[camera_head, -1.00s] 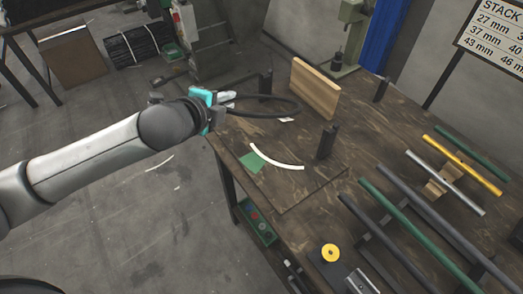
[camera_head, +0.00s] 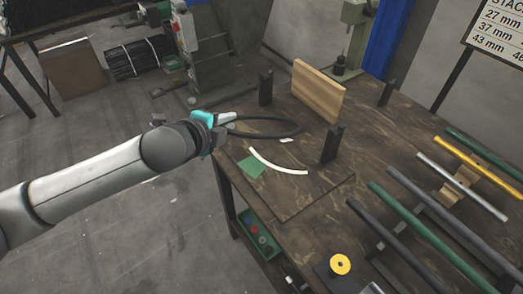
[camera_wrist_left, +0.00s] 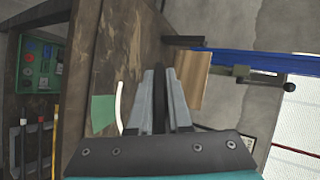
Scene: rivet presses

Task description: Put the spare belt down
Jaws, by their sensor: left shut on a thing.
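My left gripper (camera_head: 225,118) is shut on the loop's left side, at the table's left edge. The rest of the loop reaches right over the table top; I cannot tell whether it touches the wood. In the left wrist view a dark strip of the belt (camera_wrist_left: 159,100) runs between my left fingers (camera_wrist_left: 160,78). My right gripper is not in view.
A white curved strip (camera_head: 276,165) and a green card (camera_head: 252,168) lie just in front of the belt. A wooden board (camera_head: 318,91) stands behind it, with black posts (camera_head: 265,87) (camera_head: 332,144) around. Several rods (camera_head: 415,222) lie on the right.

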